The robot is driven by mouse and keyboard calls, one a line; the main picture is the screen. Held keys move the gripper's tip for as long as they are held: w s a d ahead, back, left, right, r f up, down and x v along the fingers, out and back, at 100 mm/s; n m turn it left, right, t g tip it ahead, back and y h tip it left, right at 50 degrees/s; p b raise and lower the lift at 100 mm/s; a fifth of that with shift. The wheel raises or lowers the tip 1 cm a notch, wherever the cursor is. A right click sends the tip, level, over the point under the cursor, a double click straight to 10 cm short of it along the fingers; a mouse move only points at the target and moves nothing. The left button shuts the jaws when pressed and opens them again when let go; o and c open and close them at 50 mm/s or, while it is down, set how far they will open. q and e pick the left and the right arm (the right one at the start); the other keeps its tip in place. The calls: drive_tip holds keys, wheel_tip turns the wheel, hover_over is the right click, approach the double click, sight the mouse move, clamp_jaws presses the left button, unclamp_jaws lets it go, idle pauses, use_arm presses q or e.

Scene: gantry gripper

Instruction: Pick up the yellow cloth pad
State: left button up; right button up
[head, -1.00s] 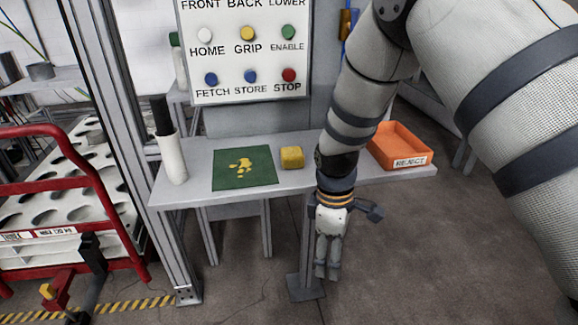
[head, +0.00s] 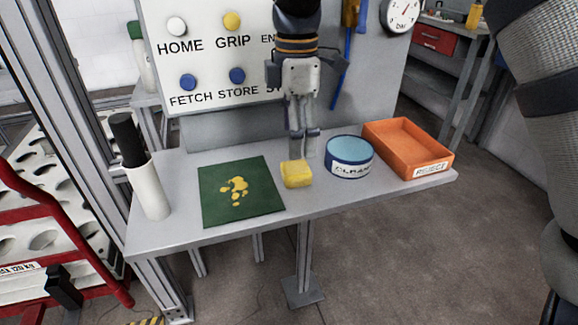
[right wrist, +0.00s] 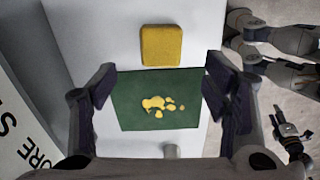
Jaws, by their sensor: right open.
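The yellow cloth pad (head: 296,174) lies on the grey table, just right of a green mat with yellow spots. It also shows in the right wrist view (right wrist: 161,45), near the top and beyond the fingertips. My right gripper (head: 304,146) is open and empty, pointing down behind and above the pad in the head view. In the right wrist view its two fingers (right wrist: 160,90) stand wide apart, with the green mat showing between them. My left gripper is not in the head view. In the right wrist view, grey arm parts show at the right edge.
The green mat (head: 220,205) lies left of the pad. A round blue-topped tin (head: 350,157) and an orange REJECT tray (head: 380,137) stand to the right. A white bottle with a black top (head: 147,185) stands at the left. A button panel (head: 205,62) rises behind.

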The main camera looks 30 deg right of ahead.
sight(296, 167)
wheel_tip(296, 167, down, 8)
drive_tip(key=shift+s+d+f, duration=0.1)
drive_tip(key=shift+d, duration=0.05)
drive_tip(key=c, duration=1.1)
